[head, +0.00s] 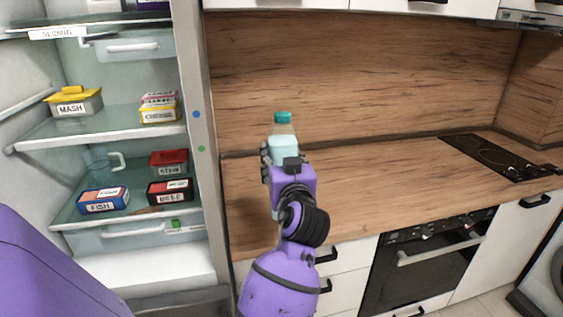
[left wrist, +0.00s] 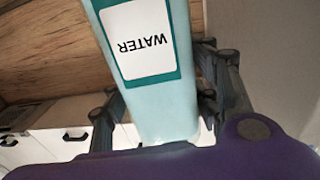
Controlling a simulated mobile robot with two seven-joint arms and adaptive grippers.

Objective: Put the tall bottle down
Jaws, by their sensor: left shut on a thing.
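The tall bottle (head: 283,142) has a teal cap and a pale blue-green body, and it stands about upright in the head view. My left gripper (head: 279,162) is shut on it, and the gripper and wrist hide most of its middle. In the left wrist view the bottle (left wrist: 160,100) runs between the two dark fingers, with a white WATER label upside down. It appears in front of the wooden counter (head: 365,180). Its base is mostly hidden, so I cannot tell whether it touches the counter. My right gripper is not in view.
An open fridge (head: 190,150) stands at the left, with labelled boxes and a clear jug (head: 98,165) on its shelves. A black hob (head: 495,155) is set into the counter at the right. The counter between is clear. An oak splashback (head: 370,75) rises behind.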

